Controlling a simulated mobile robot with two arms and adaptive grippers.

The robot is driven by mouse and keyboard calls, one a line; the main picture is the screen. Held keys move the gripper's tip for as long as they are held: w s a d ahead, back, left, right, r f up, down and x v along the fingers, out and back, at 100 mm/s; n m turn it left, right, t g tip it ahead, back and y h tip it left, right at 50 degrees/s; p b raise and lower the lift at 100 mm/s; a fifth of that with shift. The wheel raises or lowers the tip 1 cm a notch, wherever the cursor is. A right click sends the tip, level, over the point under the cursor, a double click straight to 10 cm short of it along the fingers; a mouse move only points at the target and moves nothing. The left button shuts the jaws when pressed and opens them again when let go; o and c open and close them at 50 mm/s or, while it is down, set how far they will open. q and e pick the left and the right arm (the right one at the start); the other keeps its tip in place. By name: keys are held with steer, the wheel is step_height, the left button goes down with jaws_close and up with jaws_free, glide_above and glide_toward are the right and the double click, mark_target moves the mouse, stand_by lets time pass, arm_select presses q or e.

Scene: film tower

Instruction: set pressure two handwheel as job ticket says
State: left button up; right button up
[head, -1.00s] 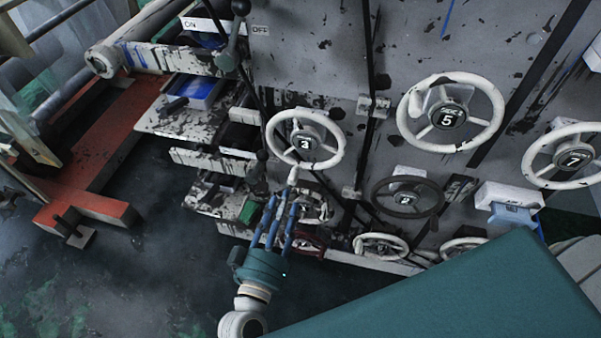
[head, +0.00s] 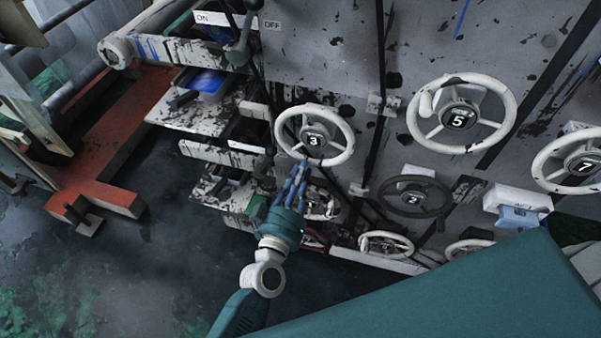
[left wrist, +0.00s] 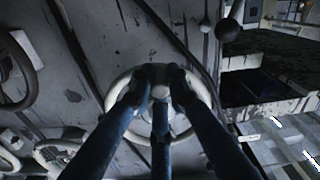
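The handwheel marked 2 (head: 412,197) is dark and sits on the grey panel, below and left of the white wheel marked 5 (head: 461,116). My left gripper (head: 301,166) is left of wheel 2, its blue fingers at the lower rim of the white wheel marked 3 (head: 315,136). In the left wrist view the fingertips (left wrist: 161,76) are apart, in front of a white wheel's hub (left wrist: 160,92); contact cannot be told. A dark wheel (left wrist: 14,82) is cut off at the left there; its number does not show. My right gripper is not in view. I cannot make out a job ticket.
A white wheel marked 7 (head: 582,166) is at the right. A lower white wheel (head: 385,245) and a blue-and-white box (head: 517,214) are on the panel. Drawers and shelves (head: 212,154) project left. The dark floor (head: 150,270) is open at lower left.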

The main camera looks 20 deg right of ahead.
mark_target(282, 120)
arm_select(q)
steer(key=shift+w+a+r, duration=0.1)
jaws_close()
steer(key=w+a+r+m+p, duration=0.1)
steer(key=m+p, duration=0.1)
steer(key=a+r+m+p, duration=0.1)
steer(key=m+p, duration=0.1)
steer(key=m, duration=0.1)
steer(key=w+a+r+m+p, duration=0.1)
steer(key=a+m+p, duration=0.1)
steer(key=shift+w+r+m, duration=0.15)
steer(key=shift+w+m, duration=0.15)
steer(key=shift+m, duration=0.1)
steer(key=r+m+p, duration=0.2)
steer(key=m, duration=0.1)
steer(key=r+m+p, duration=0.2)
steer(key=r+m, duration=0.1)
steer(key=m, duration=0.1)
steer(key=a+r+m+p, duration=0.1)
steer(key=r+m, duration=0.1)
steer(key=m, duration=0.2)
steer(key=shift+w+r+p, duration=0.4)
steer(key=shift+s+d+r+m, duration=0.15)
steer(key=shift+r+m, duration=0.25)
steer(key=shift+m, duration=0.3)
steer(key=shift+s+d+r+m, duration=0.15)
steer(key=shift+r+m, duration=0.25)
steer(key=shift+m, duration=0.3)
steer(key=shift+w, duration=0.1)
